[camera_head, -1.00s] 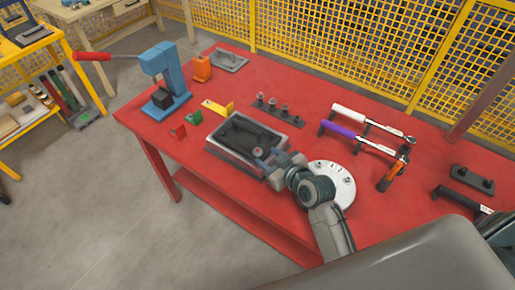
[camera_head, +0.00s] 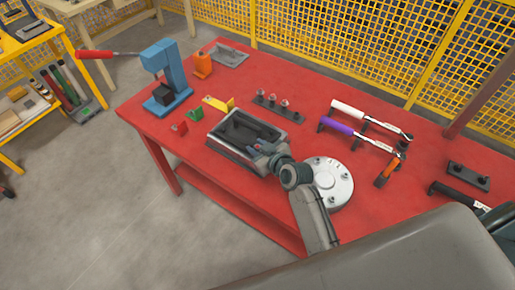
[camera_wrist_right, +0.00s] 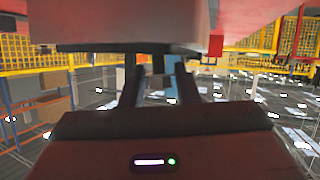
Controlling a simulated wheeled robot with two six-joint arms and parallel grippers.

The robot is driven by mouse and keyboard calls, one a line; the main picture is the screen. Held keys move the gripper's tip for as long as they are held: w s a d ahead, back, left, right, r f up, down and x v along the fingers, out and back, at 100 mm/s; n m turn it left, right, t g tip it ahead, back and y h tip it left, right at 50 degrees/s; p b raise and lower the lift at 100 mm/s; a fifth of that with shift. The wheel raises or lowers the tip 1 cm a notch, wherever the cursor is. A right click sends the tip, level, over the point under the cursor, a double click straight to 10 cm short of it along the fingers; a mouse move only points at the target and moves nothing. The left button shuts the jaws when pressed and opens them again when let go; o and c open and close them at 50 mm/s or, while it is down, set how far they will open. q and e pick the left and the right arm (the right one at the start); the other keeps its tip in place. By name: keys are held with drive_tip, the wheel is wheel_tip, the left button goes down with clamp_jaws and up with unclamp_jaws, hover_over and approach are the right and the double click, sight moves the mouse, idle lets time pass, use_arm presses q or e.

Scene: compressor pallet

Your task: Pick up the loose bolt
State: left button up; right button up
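My right gripper (camera_head: 256,149) is low over the near right rim of a grey open housing (camera_head: 231,153) on the red table. In the right wrist view its two dark fingers (camera_wrist_right: 158,82) stand apart with a gap between them. A small dark shape (camera_wrist_right: 158,64) shows near the fingertips; I cannot tell whether it is a bolt or whether the fingers touch it. Several bolts (camera_head: 273,99) stand upright in a dark strip (camera_head: 290,115) behind the housing. I cannot single out the loose bolt. My left gripper is not in view.
A white round plate (camera_head: 335,182) lies right of my right wrist. A blue press (camera_head: 168,75) stands at the left. Yellow mesh fencing (camera_head: 340,40) runs behind the table (camera_head: 300,75).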

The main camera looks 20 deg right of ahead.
drive_tip(key=shift+c, duration=1.3)
drive_tip(key=shift+r, duration=0.15)
